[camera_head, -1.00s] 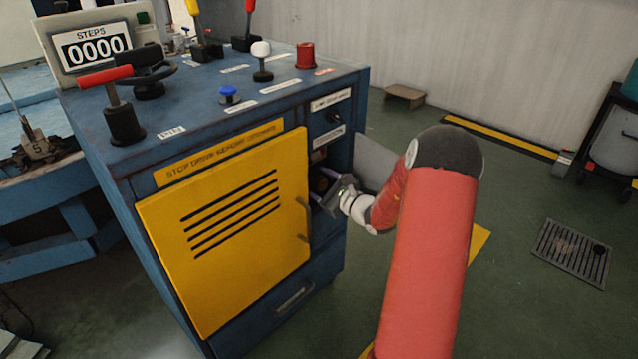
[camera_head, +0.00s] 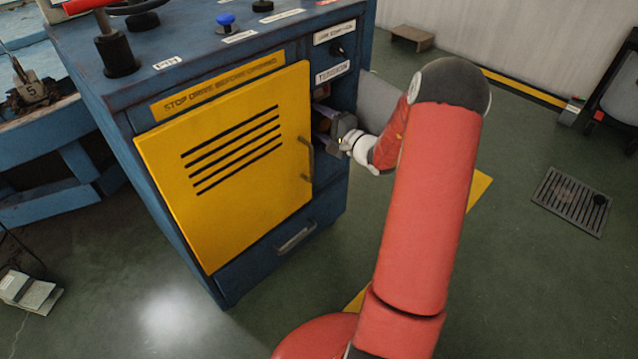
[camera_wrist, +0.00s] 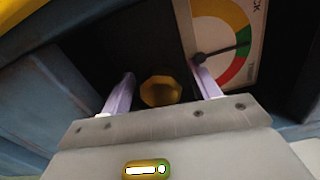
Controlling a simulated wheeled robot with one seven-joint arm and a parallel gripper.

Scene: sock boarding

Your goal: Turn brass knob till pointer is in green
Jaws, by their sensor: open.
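The brass knob (camera_wrist: 160,90) sits in a dark recess of the blue cabinet (camera_head: 335,200) and shows in the wrist view. My gripper (camera_wrist: 162,74) is open, with one pale finger on each side of the knob and a visible gap to each. Whether the fingertips reach past the knob's face is unclear. The gauge (camera_wrist: 222,22) stands just right of the knob, with yellow, green and red bands. Its black pointer (camera_wrist: 225,51) points right, near the green-red border. In the head view my gripper (camera_head: 336,125) is at the recess below the TENSION label (camera_head: 332,73); the knob is mostly hidden.
The yellow door (camera_head: 230,170) with its handle (camera_head: 306,158) is close left of my gripper. A black knob (camera_head: 337,48) is above the label. A floor drain (camera_head: 571,201) lies at right. The floor right of the cabinet is mostly clear.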

